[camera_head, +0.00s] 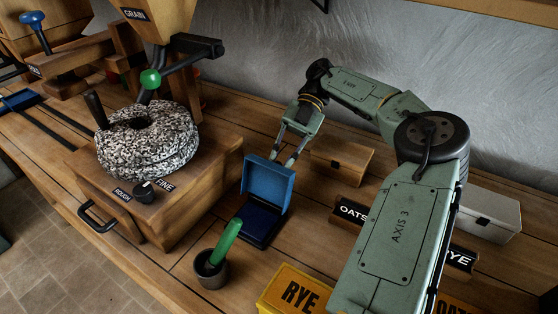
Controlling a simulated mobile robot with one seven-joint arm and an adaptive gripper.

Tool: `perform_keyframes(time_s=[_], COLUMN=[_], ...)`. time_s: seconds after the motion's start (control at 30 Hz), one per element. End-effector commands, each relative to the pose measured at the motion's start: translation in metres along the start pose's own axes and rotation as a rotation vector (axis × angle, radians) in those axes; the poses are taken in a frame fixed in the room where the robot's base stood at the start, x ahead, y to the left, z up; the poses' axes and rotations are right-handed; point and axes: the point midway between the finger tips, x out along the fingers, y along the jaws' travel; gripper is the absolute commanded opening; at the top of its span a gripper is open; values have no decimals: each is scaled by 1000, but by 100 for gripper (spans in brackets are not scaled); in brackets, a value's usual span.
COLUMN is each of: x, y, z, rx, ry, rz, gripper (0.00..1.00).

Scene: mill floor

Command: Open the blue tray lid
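The blue tray (261,223) sits on the wooden bench in the middle of the head view. Its blue lid (268,185) stands raised at the tray's far side, roughly upright, and the dark blue inside of the tray shows. My gripper (284,162) is behind the top edge of the lid, pointing down toward it. Its two fingers are apart, with a gap between them and nothing visible held. The lid's edge hides the very fingertips, so I cannot tell whether they touch the lid.
A dark cup (211,270) with a green-handled tool (226,243) stands just in front of the tray. The stone mill (148,140) is at left. A wooden box (341,163), a white box (491,215) and a yellow RYE box (294,291) stand around my arm.

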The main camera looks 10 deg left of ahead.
Motion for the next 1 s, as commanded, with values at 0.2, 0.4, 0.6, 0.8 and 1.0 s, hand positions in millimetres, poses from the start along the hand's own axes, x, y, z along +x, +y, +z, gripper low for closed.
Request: perform_keyframes(time_s=[0.2, 0.4, 0.6, 0.8, 1.0], x=[3, 2, 1, 1, 1], y=[-8, -6, -4, -4, -3], z=[1, 0, 0, -1, -1], rx=[11, 9, 7, 5, 5], ry=[13, 11, 9, 7, 6], rz=[-16, -14, -11, -9, -9], gripper=[19, 33, 39, 39, 39])
